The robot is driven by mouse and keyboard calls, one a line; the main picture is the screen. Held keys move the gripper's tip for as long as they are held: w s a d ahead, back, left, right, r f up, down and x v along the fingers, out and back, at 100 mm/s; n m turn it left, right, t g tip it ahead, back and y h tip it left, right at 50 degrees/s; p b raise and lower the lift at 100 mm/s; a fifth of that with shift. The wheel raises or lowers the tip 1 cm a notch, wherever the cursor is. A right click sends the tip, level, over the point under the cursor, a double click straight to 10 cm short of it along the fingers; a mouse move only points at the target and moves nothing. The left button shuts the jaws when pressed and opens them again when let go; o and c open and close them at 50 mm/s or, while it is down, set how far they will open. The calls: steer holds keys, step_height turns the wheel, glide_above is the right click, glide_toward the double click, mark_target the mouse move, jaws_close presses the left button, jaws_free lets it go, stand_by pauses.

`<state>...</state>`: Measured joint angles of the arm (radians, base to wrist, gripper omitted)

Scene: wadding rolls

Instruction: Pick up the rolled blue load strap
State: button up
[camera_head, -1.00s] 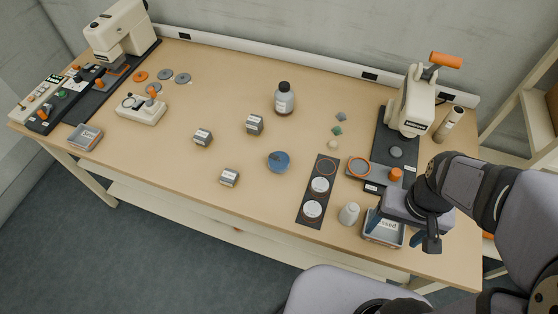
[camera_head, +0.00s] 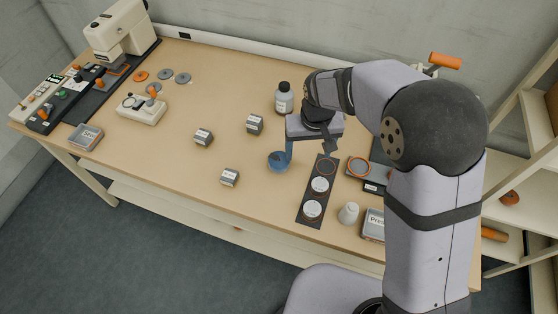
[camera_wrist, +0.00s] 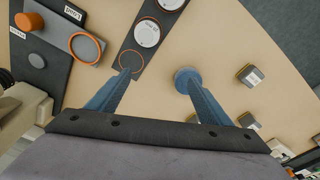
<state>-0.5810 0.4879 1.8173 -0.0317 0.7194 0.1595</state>
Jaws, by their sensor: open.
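The rolled blue load strap (camera_head: 275,163) is a small blue round roll lying on the table, left of the dark strip. It also shows in the wrist view (camera_wrist: 184,73), partly hidden behind the tip of the right finger. My gripper (camera_head: 308,153) is open and empty, and in the wrist view (camera_wrist: 160,78) its blue fingers are spread wide. The strap is not centred between the fingers; it lines up with the right one, while the left tip lines up with an orange ring. I cannot tell how high the fingertips are above the strap.
A dark strip (camera_head: 307,222) with white discs lies beside the strap. A bottle (camera_head: 284,100) stands behind, close to my gripper. Several small grey boxes, one at the front (camera_head: 230,178), lie to the left. A white jar (camera_head: 349,213) stands at the front right. The table front-left is clear.

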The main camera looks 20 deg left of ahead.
steer(key=n, duration=0.1)
glide_toward(279, 159)
steer(key=shift+s+f, duration=0.25)
steer(key=shift+f, duration=0.35)
steer(key=shift+w+f+p, duration=0.15)
steer(key=shift+f+p, duration=0.35)
steer(key=shift+f, duration=0.35)
steer(key=shift+w+f+p, duration=0.1)
steer(key=shift+f+p, duration=0.4)
steer(key=shift+f, duration=0.3)
steer(key=shift+w+a+f+p, duration=0.1)
steer(key=shift+f+p, duration=0.15)
steer(key=shift+f, duration=0.4)
steer(key=shift+w+d+f+p, duration=0.1)
steer(key=shift+w+f+p, duration=0.1)
steer(key=shift+f, duration=0.45)
steer(key=shift+w+a+f+p, duration=0.1)
steer(key=shift+f+p, duration=0.15)
steer(key=shift+f, duration=0.35)
steer(key=c, duration=1.1)
steer(key=shift+c, duration=0.2)
step_height(279, 159, up, 10)
steer(key=b, duration=0.3)
